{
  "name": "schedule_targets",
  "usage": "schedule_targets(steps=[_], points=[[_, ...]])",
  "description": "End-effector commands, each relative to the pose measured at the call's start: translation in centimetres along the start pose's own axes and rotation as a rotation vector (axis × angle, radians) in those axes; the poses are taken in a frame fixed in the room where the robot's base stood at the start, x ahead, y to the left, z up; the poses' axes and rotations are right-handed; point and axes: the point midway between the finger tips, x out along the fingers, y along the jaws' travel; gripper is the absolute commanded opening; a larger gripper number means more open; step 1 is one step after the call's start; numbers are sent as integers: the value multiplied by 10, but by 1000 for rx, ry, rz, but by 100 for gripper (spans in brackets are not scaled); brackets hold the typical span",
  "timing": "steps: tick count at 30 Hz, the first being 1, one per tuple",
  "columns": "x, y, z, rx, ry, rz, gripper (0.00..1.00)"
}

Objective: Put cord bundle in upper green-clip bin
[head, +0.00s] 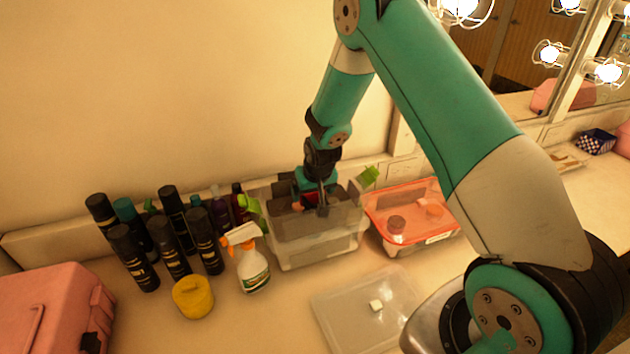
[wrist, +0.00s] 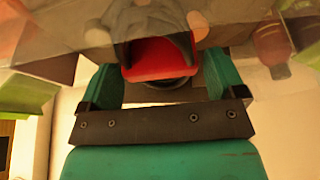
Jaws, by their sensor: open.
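The upper green-clip bin (head: 338,222) is a clear tub, seemingly stacked on another, with green clips (head: 369,176) swung out at its sides. My gripper (head: 318,197) points down into its mouth. In the wrist view my gripper (wrist: 160,72) has its teal fingers apart. A red and dark grey item (wrist: 158,58), probably the cord bundle, lies between or just beyond them. Its red part also shows beside the fingers in the head view (head: 309,198). I cannot tell whether the fingers touch it. The bin wall and gripper hide its lower part.
Several dark bottles (head: 173,250), a spray bottle (head: 252,265) and a yellow tub (head: 193,297) stand left of the bin. An orange-rimmed container (head: 408,222) is close on its right. A clear lid (head: 345,315) lies in front. A pink case (head: 50,315) is at the lower left.

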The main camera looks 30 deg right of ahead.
Motion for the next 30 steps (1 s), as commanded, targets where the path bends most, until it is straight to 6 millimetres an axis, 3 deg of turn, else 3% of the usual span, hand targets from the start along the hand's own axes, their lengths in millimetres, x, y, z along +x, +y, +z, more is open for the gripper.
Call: schedule_targets(steps=[12,20,23,26,30], points=[[-80,0,0,0,5,-1,89],[-112,-1,0,-1,2,-2,89],[-131,-13,6,-27,-9,-32,89],[-170,-46,28,-104,-45,-116,89],[-248,-97,93,-296,-133,-282,89]])
